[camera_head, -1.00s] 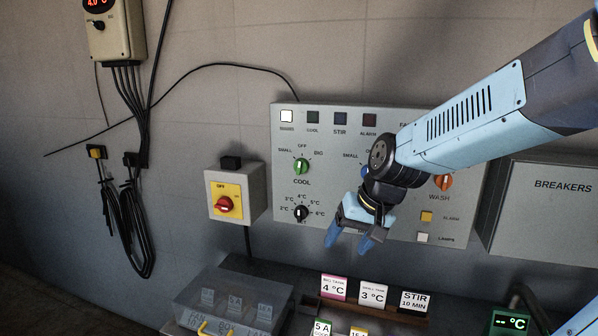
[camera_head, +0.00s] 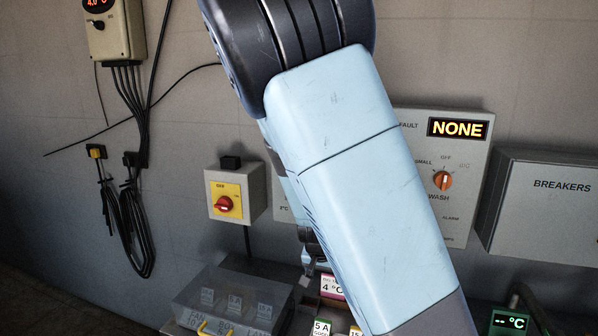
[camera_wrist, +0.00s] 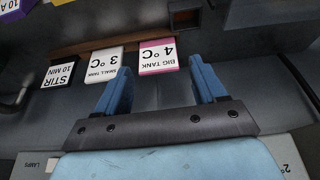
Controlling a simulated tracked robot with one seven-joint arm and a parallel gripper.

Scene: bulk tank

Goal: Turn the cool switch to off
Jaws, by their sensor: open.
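The cool switch is hidden behind my arm in the head view. It is also not in the wrist view. The grey control panel (camera_head: 465,205) that carries it shows mainly its right part, with the fault display reading NONE and the orange wash switch (camera_head: 442,181). In the wrist view, edges of the panel (camera_wrist: 285,172) show at the bottom, upside down, with a "2°" mark and a LAMPS label. My gripper (camera_wrist: 160,75) is open and empty, its two blue fingers apart near the label cards below the panel.
The BIG TANK 4 °C card (camera_wrist: 157,56), SMALL TANK 3 °C card (camera_wrist: 104,65) and STIR card (camera_wrist: 62,74) stand on a wooden holder close to the fingers. A breakers box (camera_head: 550,210) is at right.

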